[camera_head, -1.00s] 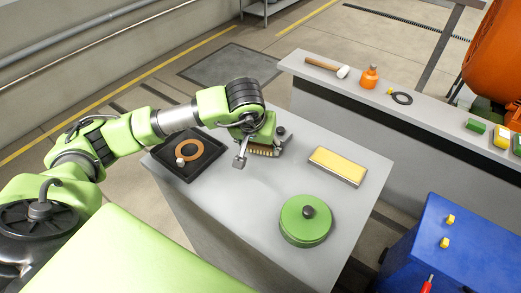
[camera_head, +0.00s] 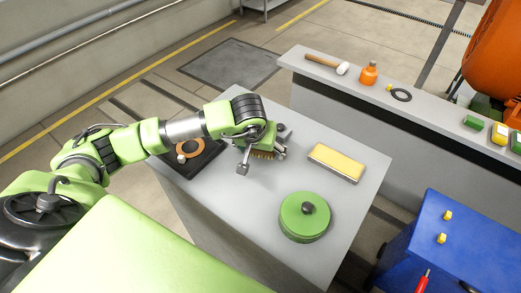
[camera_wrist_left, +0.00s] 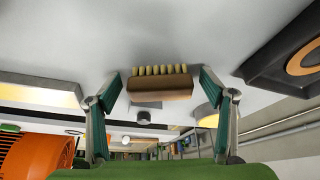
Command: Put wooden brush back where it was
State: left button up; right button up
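The wooden brush (camera_head: 262,154) is at the grey table's far middle, partly hidden by my left gripper; its pale bristles face the tabletop. In the left wrist view the brush (camera_wrist_left: 160,88) shows as a brown block with a row of bristles, lying between the fingers. My left gripper (camera_head: 262,150) is open, low over the table, with a finger to each side of the brush. In the wrist view the left gripper (camera_wrist_left: 160,88) shows small gaps between fingertips and brush. Whether the bristles touch the table is hard to tell. My right gripper is not in view.
The grey table (camera_head: 230,215) also holds a black tray (camera_head: 182,168) with an orange ring, a yellow-topped block (camera_head: 335,161) and a green round lid (camera_head: 305,219). The table's front left is clear.

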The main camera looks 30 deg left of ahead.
pick_arm(q)
jog(key=shift+r, duration=0.4)
jog(key=b+v, duration=0.1)
jog(key=v, duration=1)
jog(key=shift+s+r, duration=0.25)
jog(key=shift+d+f, duration=0.1)
